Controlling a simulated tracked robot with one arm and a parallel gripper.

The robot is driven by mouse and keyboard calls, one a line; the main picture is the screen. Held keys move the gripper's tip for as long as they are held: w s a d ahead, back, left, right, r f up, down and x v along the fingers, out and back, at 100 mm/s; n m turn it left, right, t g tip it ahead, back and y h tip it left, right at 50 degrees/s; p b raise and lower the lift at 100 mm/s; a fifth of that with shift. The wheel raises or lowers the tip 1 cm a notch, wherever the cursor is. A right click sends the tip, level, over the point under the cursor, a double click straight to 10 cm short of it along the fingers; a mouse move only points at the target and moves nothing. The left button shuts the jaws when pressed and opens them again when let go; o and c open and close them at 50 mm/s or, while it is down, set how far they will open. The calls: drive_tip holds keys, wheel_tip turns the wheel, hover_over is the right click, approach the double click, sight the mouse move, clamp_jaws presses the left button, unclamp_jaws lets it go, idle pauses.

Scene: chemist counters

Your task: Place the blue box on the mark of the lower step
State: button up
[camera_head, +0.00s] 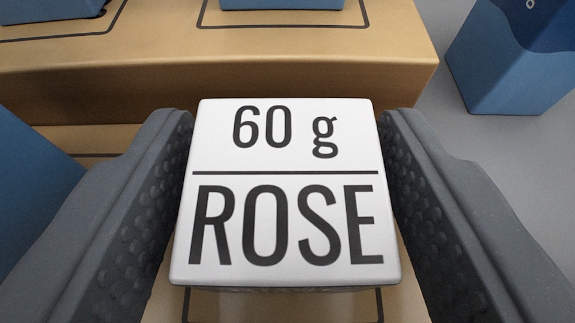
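The box (285,228) shows a white top face reading "60 g ROSE". Its sides are almost entirely hidden, so I cannot confirm that they are blue. It sits upright between the two fingers of my gripper (287,195). The grey textured pads meet its left and right sides, with no clear gap. Below it is the tan lower step (405,295). Dark lines of a mark (380,303) show just past the box's near edge on both sides. The box's underside is hidden, so I cannot tell whether it touches the step.
The tan upper step (225,50) rises just behind the box. It bears dark outlined marks, with blue boxes (50,8) (283,4) on them. Another blue box (515,60) stands on the grey surface (440,130) at the right. A blue object (30,185) is close at the left.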

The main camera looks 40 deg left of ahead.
drive_tip(key=shift+o, duration=0.3)
drive_tip(key=shift+r, duration=0.1)
drive_tip(key=shift+s+d+r, duration=0.1)
drive_tip(key=shift+s+d, duration=0.05)
drive_tip(key=p+v, duration=0.1)
drive_tip(key=v, duration=1)
drive_tip(key=shift+s+d, duration=0.2)
drive_tip(key=shift+s, duration=0.05)
